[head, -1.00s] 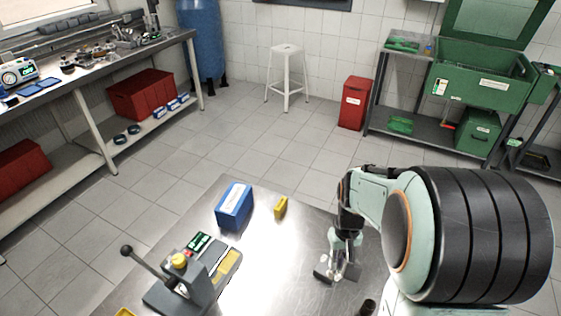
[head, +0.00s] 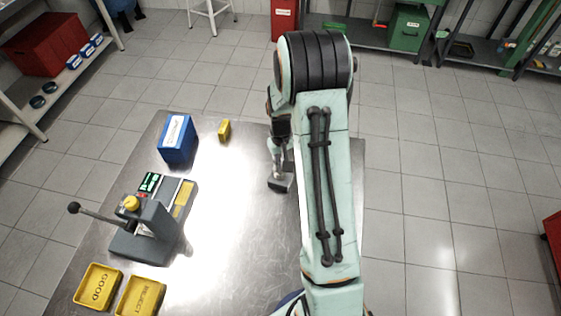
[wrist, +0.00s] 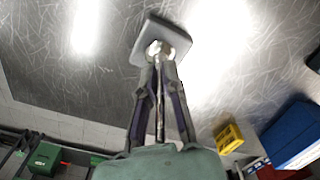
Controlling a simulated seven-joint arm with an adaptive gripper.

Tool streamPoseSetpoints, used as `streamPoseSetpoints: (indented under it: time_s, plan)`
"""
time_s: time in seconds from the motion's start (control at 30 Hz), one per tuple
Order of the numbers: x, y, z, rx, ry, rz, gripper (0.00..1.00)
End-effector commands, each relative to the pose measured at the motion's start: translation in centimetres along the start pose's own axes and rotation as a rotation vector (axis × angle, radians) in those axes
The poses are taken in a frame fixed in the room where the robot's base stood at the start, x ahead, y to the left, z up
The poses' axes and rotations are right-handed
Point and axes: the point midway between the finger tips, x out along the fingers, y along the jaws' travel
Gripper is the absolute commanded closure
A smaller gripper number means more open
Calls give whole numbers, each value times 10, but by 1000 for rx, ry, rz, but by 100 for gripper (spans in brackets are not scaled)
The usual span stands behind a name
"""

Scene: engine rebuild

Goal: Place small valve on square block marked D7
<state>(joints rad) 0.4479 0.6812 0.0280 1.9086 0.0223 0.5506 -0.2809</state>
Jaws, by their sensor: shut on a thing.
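My gripper (wrist: 159,62) is shut on the small valve (wrist: 156,47), of which a shiny bit shows at the fingertips in the wrist view. The fingers hide most of the valve. A grey square block (wrist: 178,38) lies on the metal table right at the fingertips. I cannot tell whether the valve touches it, and no D7 marking is readable. In the head view my gripper (head: 275,166) points down over the same grey block (head: 281,184), partly hidden by my arm.
On the metal table (head: 235,240) stand a blue box (head: 176,140), a small yellow block (head: 224,130), a grey lever press (head: 150,235) and yellow trays marked GOOD (head: 98,288) and REJECT (head: 140,298). The table between press and gripper is clear.

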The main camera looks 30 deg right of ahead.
Motion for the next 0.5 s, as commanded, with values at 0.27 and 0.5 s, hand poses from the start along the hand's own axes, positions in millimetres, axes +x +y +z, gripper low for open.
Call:
streamPoseSetpoints:
  time_s: [0.27,0.5]
  plan:
    - [3,0,0,0,-1,0,67]
    - [2,0,0,0,0,0,67]
